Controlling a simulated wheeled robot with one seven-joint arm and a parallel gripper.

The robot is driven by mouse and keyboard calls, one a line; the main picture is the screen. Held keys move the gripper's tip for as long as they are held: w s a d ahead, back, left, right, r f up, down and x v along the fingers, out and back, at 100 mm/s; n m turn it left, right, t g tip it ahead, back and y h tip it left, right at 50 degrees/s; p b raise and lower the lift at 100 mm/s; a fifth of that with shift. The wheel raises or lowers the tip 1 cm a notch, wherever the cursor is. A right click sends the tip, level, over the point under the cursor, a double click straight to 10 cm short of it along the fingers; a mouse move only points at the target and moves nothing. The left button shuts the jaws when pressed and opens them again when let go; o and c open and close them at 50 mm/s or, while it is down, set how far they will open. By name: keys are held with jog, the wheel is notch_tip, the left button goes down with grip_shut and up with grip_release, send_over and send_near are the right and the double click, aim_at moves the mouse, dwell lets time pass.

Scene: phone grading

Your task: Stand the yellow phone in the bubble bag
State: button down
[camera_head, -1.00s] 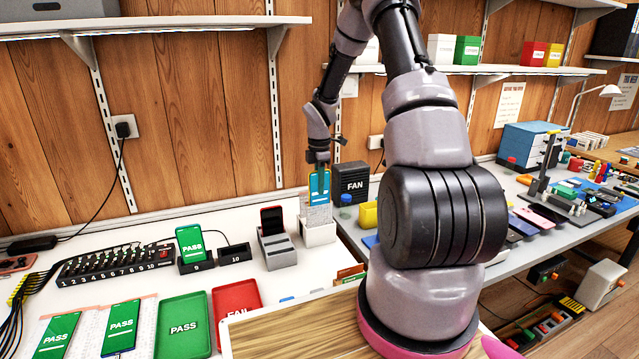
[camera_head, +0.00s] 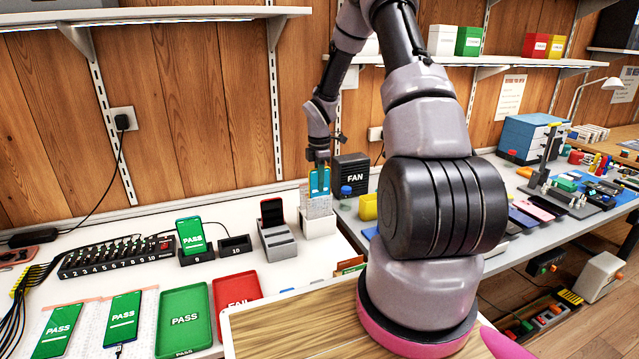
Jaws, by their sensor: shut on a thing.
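My gripper (camera_head: 318,164) is small in the head view, pointing down at the back of the white table. It is shut on the top of the yellow phone (camera_head: 319,182), which hangs upright with a blue-teal face and yellow edges showing. The pale, see-through bubble bag (camera_head: 318,207) stands directly under my gripper in a white holder (camera_head: 319,226). The phone's lower part meets the bag's top in the picture. I cannot tell how deep it is inside or whether it touches the bottom.
A grey stand with a dark phone (camera_head: 272,213) is close left. A green PASS tray (camera_head: 184,318) and a red FAIL tray (camera_head: 237,292) lie in front. My own arm blocks the centre right.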

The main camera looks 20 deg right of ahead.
jog(key=shift+f, duration=0.15)
jog(key=shift+f, duration=0.75)
jog(key=c, duration=0.8)
grip_release()
jog(key=shift+r, duration=3.45)
jog(key=shift+r, duration=0.1)
